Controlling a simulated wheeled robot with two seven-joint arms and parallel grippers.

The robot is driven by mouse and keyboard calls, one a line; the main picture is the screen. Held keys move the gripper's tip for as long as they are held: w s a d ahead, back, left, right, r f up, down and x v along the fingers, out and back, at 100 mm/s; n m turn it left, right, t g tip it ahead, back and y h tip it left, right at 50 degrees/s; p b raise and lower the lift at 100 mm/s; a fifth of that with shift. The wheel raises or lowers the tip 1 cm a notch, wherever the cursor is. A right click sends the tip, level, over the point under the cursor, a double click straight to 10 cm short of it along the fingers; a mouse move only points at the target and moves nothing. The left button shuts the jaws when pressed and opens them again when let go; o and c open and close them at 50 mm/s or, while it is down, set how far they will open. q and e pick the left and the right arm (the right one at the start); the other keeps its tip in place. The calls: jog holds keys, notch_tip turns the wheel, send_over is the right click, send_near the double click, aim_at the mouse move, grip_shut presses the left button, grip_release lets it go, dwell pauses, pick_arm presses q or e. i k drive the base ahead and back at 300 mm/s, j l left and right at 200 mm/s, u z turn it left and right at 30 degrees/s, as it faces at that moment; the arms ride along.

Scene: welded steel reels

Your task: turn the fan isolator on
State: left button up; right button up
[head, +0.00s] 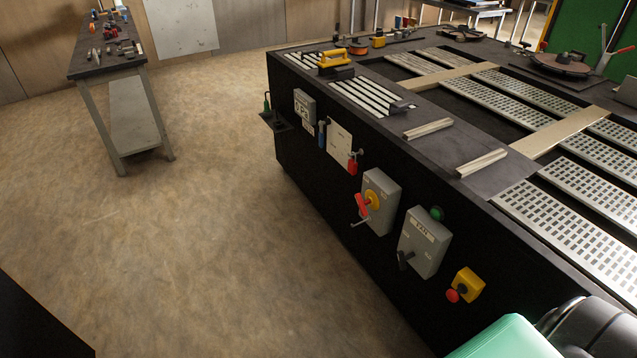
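On the black side of the bench is a grey isolator box (383,205) with a yellow disc and a red handle (362,204). The handle points up and left, and a small metal bar sticks out below it. To its right is a second grey box (425,243) with a white label, a black handle (405,260) pointing down and left, and a green round part (437,213) at its top. The label is too small to read surely, so I cannot tell which is the fan isolator. Neither gripper is in view.
A yellow box with a red button (452,296) sits right of the grey boxes. A red padlock-like item (352,167) and white sheet (340,145) hang to the left. The bench top (440,150) carries slats and tools. Open floor (220,220) lies left, before a side table (105,65).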

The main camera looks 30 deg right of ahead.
aim_at(361, 204)
jog(key=i+z, duration=0.1)
jog(key=i, duration=0.45)
jog(key=i+j+z, duration=0.1)
jog(key=i, duration=0.5)
jog(key=i+j+z, duration=0.1)
jog(key=i, duration=0.45)
jog(key=j, duration=0.1)
